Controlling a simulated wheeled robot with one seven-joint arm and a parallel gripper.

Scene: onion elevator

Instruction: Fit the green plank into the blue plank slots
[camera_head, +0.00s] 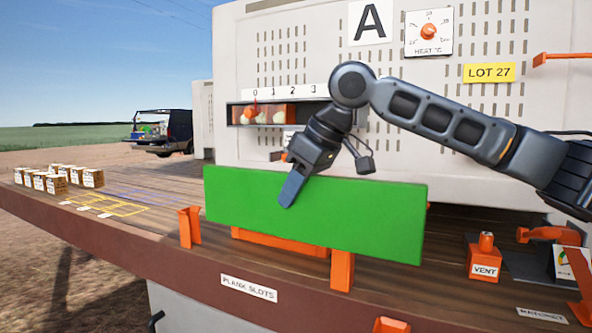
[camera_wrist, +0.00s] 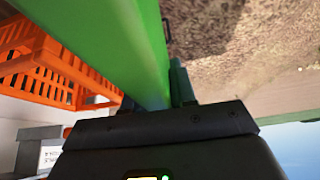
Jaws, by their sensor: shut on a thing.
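The green plank (camera_head: 370,215) is a long flat board, held on edge and tilted slightly down to the right. My gripper (camera_head: 290,192) is shut on it left of its middle, with one finger across the near face. In the wrist view the plank (camera_wrist: 125,40) runs up from between the fingers. Orange upright brackets stand by the "PLANK SLOTS" label (camera_head: 249,288): one left (camera_head: 189,227) and one under the plank's right half (camera_head: 342,271). No blue slots show; these brackets are orange. I cannot tell whether the plank touches them.
An orange slatted crate (camera_wrist: 40,65) shows in the wrist view. The "VENT" block (camera_head: 484,262) and an orange-handled tool (camera_head: 545,234) lie right. Several small crates (camera_head: 60,178) stand far left. A perforated panel (camera_head: 285,55) rises behind. The deck's front edge (camera_head: 110,235) is open.

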